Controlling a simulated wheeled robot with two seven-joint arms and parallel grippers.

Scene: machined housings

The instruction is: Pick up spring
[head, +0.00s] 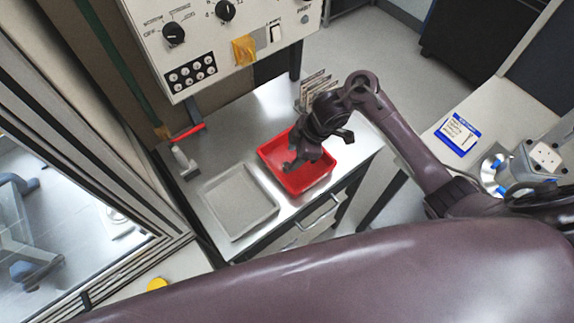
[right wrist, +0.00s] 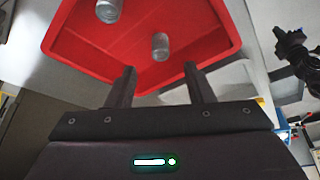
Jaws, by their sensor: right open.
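Two grey, coil-like cylinders that look like springs lie in a red bin (head: 310,187). In the right wrist view, one spring (right wrist: 160,46) is near the middle, in line with the gap between my fingers. The other spring (right wrist: 107,10) is at the top edge, partly cut off. In the head view my right gripper hides them. My right gripper (head: 318,154) is over the bin, open and empty. Its two fingers also show in the right wrist view (right wrist: 159,75), apart from the near spring. A dark arm end (right wrist: 295,50), probably my left gripper, shows at the right; its jaws are unclear.
A grey tray (head: 240,203) sits left of the bin on the metal table (head: 235,122). A red-handled tool (head: 187,133) lies at the back left. Several upright plates (head: 314,84) stand behind the bin. A control panel (head: 200,40) rises at the back.

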